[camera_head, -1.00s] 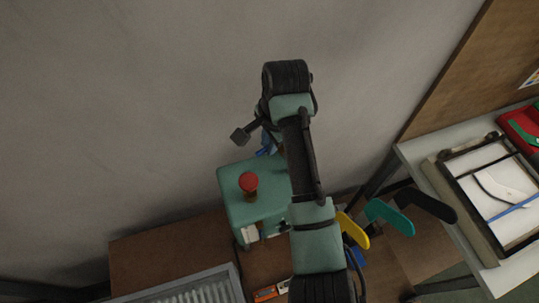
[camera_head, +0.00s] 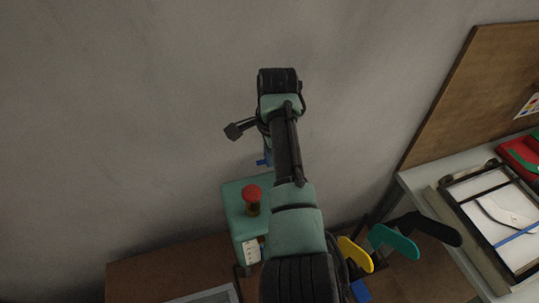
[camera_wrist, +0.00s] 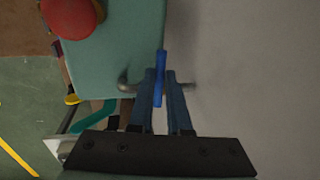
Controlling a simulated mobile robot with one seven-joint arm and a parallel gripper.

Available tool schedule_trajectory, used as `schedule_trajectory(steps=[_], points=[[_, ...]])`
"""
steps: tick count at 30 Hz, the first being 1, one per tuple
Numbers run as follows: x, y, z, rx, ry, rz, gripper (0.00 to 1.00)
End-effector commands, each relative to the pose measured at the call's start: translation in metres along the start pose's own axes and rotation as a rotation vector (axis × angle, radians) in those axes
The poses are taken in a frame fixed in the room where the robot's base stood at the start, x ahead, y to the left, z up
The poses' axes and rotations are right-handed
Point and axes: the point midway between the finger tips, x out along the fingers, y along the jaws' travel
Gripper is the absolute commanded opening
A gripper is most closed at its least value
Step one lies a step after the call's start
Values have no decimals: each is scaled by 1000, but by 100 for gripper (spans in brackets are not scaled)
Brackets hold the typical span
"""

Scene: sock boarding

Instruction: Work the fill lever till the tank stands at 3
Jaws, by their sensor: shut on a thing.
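A teal box (camera_head: 236,207) with a red mushroom-shaped knob (camera_head: 251,192) stands against the wall. The box (camera_wrist: 115,60) and red knob (camera_wrist: 72,15) also show in the wrist view. My gripper (camera_wrist: 161,80) is shut on a slim blue lever (camera_wrist: 161,62) at the edge of the box, beside the wall. A grey metal rod with a rounded end (camera_wrist: 125,84) shows beside the fingers. In the head view a small blue part (camera_head: 262,162) shows behind my arm, which hides the fingers. No tank level reading is legible.
Yellow (camera_head: 354,254), teal (camera_head: 394,241) and black (camera_head: 433,229) flat foot-shaped forms stand right of my arm. A table (camera_head: 412,190) with a framed tray (camera_head: 500,205) is at the right. A grey ribbed tray (camera_head: 212,296) lies low at the left. The wall above is clear.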

Motion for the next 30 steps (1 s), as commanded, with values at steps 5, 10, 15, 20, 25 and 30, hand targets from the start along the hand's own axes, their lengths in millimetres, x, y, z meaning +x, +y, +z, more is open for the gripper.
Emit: schedule_trajectory(steps=[5, 10, 15, 20, 25, 30], points=[[-1, 0, -2, 2, 3, -2, 39], [-1, 0, -1, -1, 2, -2, 46], [-1, -1, 0, -2, 1, -3, 46], [-13, -2, 0, -3, 2, -6, 46], [-46, -2, 0, -2, 3, -10, 46], [-90, -1, -1, -1, 3, -9, 46]])
